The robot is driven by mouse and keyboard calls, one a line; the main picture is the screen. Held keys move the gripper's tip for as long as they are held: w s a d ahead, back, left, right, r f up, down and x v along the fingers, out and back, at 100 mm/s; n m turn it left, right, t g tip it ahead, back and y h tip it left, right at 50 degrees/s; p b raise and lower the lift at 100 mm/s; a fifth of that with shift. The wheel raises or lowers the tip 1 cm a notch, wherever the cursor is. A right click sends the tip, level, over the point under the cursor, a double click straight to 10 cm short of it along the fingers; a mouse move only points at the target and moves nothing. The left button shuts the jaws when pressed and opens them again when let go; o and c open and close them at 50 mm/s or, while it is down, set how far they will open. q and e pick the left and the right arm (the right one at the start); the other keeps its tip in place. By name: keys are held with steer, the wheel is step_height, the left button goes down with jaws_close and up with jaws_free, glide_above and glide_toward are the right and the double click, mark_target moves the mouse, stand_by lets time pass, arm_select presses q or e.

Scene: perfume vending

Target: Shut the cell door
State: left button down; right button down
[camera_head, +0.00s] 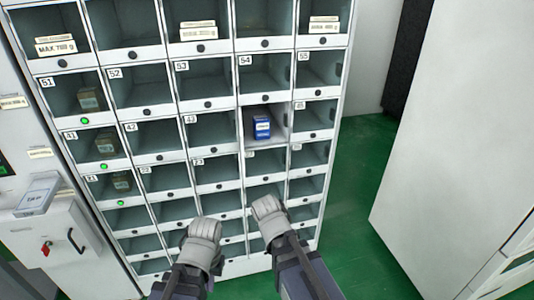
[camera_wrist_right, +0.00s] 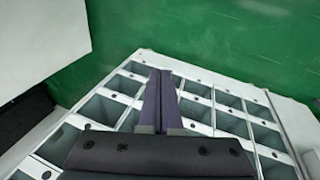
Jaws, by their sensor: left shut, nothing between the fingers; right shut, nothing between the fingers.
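The locker (camera_head: 170,108) has rows of numbered cells with tinted fronts. One cell right of centre holds a blue box (camera_head: 262,127). Its inside looks brighter than its neighbours, as if its door is open, but I cannot make out the door panel. My left gripper (camera_head: 204,230) is shut and empty, in front of the lower cells, below and left of that cell. My right gripper (camera_head: 267,205) is shut and empty below that cell. In the right wrist view its fingers (camera_wrist_right: 160,75) lie together, over the cell fronts (camera_wrist_right: 200,90).
A large white cabinet (camera_head: 450,110) stands on the right, with green floor (camera_head: 355,200) between it and the locker. A white box with a handle and red key (camera_head: 55,240) is at the left. Small boxes (camera_head: 90,98) stand in several other cells.

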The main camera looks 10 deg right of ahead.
steer(key=w+d+r+n+t+h+b, duration=0.2)
steer(key=w+d+r+t+h, duration=0.3)
steer(key=w, duration=0.4)
steer(key=w+a+r+n+t+h, duration=0.1)
steer(key=w+a+r+n+t, duration=0.3)
steer(key=r, duration=0.3)
steer(key=w+a+r+n+t, duration=0.3)
steer(key=r+n+t, duration=0.1)
steer(key=r, duration=0.3)
steer(key=x, duration=1.4)
steer(key=shift+f, duration=0.15)
